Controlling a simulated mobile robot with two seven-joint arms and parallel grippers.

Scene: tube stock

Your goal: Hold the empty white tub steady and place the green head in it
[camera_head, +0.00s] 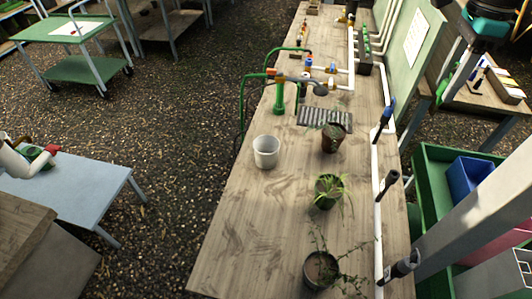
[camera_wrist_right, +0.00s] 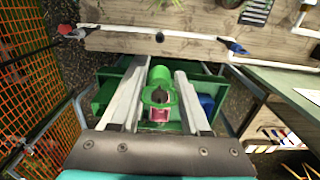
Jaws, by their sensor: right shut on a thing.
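The white tub (camera_head: 266,147) stands upright and looks empty on the wooden bench, left of the potted plants. My right gripper (camera_head: 449,80) is at the upper right of the head view, beyond the bench's right edge and far from the tub. It is shut on a green piece, apparently the green head (camera_head: 442,87). In the right wrist view, the green head (camera_wrist_right: 160,76) sits between the two grey fingers (camera_wrist_right: 158,95), with a ring-like part towards the camera. My left gripper does not show, and nothing is holding the tub.
Potted plants (camera_head: 331,138) stand right of the tub on the bench (camera_head: 235,225). Behind it are a grate (camera_head: 325,117), a green upright piece (camera_head: 279,97) and green hoses. White pipes (camera_head: 377,190) run along the right side. Bare wood lies in front of the tub.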

